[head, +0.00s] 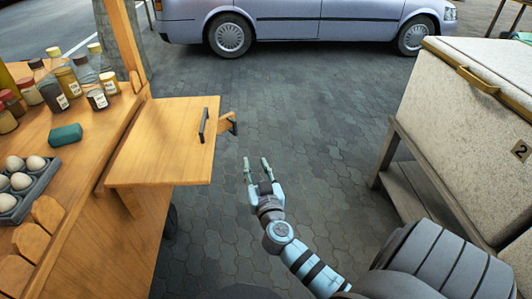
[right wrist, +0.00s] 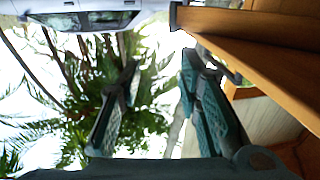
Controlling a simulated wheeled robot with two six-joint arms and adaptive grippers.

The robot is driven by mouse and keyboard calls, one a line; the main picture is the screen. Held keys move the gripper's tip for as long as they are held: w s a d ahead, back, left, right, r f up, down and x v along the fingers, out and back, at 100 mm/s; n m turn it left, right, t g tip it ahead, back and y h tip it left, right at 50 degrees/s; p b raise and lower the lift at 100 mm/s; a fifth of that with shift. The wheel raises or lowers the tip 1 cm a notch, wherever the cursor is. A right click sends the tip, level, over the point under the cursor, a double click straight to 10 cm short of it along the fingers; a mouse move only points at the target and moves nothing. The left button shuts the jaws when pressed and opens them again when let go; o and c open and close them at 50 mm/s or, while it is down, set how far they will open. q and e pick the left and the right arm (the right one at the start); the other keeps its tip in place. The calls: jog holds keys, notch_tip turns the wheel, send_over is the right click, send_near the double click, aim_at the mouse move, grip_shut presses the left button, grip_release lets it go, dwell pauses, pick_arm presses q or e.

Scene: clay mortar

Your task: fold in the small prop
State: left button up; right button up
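The small prop (head: 228,123) is a short wooden piece with a dark end, sticking out past the right edge of the hinged wooden leaf (head: 160,140). The rest of it is hidden under the leaf. The leaf lies about level and has a dark bar handle (head: 203,125) near its outer edge. My right gripper (head: 257,164) is open and empty, right of the leaf and on the near side of the prop, apart from both in the picture. In the right wrist view, its spread fingers (right wrist: 160,80) have nothing between them, and wooden parts (right wrist: 255,35) show at upper right. My left gripper is out of view.
The wooden stall counter (head: 95,135) at left carries jars (head: 53,95), a teal block (head: 65,135) and an egg tray (head: 40,190). A pale chest marked 2 (head: 450,120) stands at right. A car (head: 300,20) is behind. The paving (head: 310,130) between is clear.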

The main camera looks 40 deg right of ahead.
jog(key=b+v, duration=0.1)
jog(key=v, duration=0.8)
jog(key=shift+f, duration=0.25)
